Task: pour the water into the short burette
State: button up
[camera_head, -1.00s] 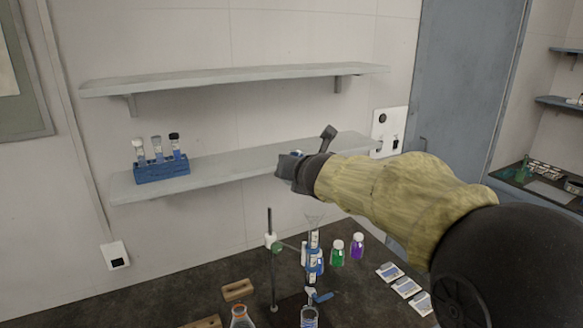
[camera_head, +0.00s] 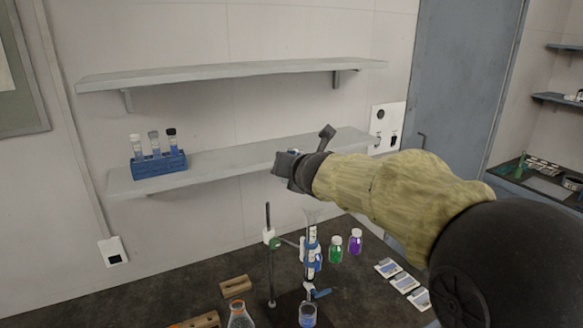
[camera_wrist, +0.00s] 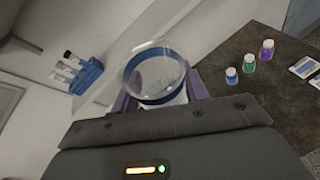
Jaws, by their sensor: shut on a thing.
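My gripper (camera_head: 288,168) is in front of the lower wall shelf, above and slightly left of the burette. In the wrist view my gripper (camera_wrist: 160,98) is shut on a round clear glass vessel (camera_wrist: 155,72) with a blue band. Its contents cannot be made out clearly. The short burette (camera_head: 311,243) stands upright in a clamp on a stand (camera_head: 270,270), with a clear funnel-shaped top (camera_head: 311,217) and blue marks.
Green (camera_head: 336,250) and purple (camera_head: 355,241) bottles stand right of the burette. Label cards (camera_head: 403,282) lie further right. A flask (camera_head: 240,316) and wooden blocks (camera_head: 235,285) are at left. A blue tube rack (camera_head: 158,165) sits on the lower shelf (camera_head: 225,165).

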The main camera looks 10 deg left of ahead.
jog(key=shift+a+f+m+y+b, duration=0.15)
jog(key=shift+f+m+y+b, duration=0.35)
jog(key=shift+f+b, duration=1.05)
jog(key=shift+s+a+f+m+y+p, duration=0.1)
jog(key=shift+f+m+y+p, duration=0.15)
jog(key=shift+m+p, duration=0.3)
jog(key=shift+a+f+m+y+p, duration=0.1)
jog(key=shift+m+y+p, duration=0.15)
jog(key=shift+m+p, duration=0.3)
jog(key=shift+m+p, duration=0.3)
jog(key=shift+r+m+y+p, duration=0.15)
jog(key=shift+m+y+p, duration=0.75)
jog(key=shift+m+p, duration=0.4)
jog(key=shift+t+p, duration=0.3)
jog(key=shift+p, duration=0.05)
jog(key=m, duration=0.1)
jog(key=f+m+y, duration=0.1)
jog(key=shift+d+m, duration=0.2)
jog(key=shift+m, duration=0.2)
jog(key=shift+d+r+m+t+y+b, duration=0.15)
jog(key=shift+m+t+y+b, duration=0.15)
jog(key=shift+m+t+b, duration=0.15)
